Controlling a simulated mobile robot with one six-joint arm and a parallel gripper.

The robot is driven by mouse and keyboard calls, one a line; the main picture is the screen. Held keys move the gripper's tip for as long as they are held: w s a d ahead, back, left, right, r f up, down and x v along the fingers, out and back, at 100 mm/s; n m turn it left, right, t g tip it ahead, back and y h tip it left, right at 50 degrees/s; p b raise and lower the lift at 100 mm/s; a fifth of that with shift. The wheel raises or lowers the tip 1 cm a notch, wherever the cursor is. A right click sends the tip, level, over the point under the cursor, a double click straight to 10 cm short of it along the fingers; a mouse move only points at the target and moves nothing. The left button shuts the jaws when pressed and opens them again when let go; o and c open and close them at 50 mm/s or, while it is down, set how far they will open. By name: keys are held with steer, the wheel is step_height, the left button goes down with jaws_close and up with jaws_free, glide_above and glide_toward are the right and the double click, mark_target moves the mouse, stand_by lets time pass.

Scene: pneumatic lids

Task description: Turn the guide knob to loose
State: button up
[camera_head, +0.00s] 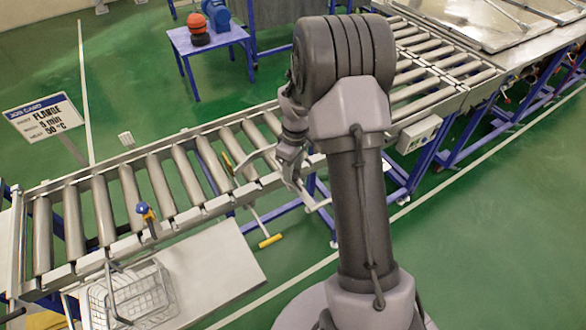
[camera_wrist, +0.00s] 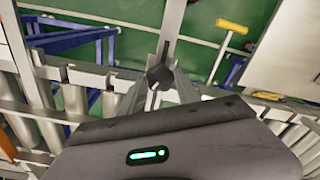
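A dark knob (camera_wrist: 160,77) with a straight pointer bar sits on a metal bracket by the conveyor's side rail in the wrist view. Its pointer runs toward the top of the picture. I cannot read any loose or tight marking on it. My gripper (camera_wrist: 160,82) has one grey finger on each side of the knob, spread apart; whether they touch it is unclear. In the head view my gripper (camera_head: 293,170) hangs at the near rail of the roller conveyor (camera_head: 200,208), and the dark knob is not distinguishable there.
A yellow-handled bar (camera_head: 270,240) hangs below the rail; it also shows in the wrist view (camera_wrist: 232,26). A blue knob (camera_head: 145,210) stands on the rail at left. A wire basket (camera_head: 130,298), a job card (camera_head: 44,117) and a grey control box (camera_head: 420,134) are around the conveyor.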

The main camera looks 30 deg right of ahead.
mark_target(295, 173)
steer(key=o, duration=0.3)
steer(key=r+p, duration=0.1)
steer(key=r, duration=0.4)
steer(key=r+p, duration=0.1)
steer(key=r, duration=0.5)
steer(key=r+p, duration=0.1)
steer(key=r, duration=0.5)
steer(key=shift+s+d+r+p, duration=0.15)
steer(key=shift+d+r+p, duration=0.1)
steer(key=shift+d+p, duration=0.1)
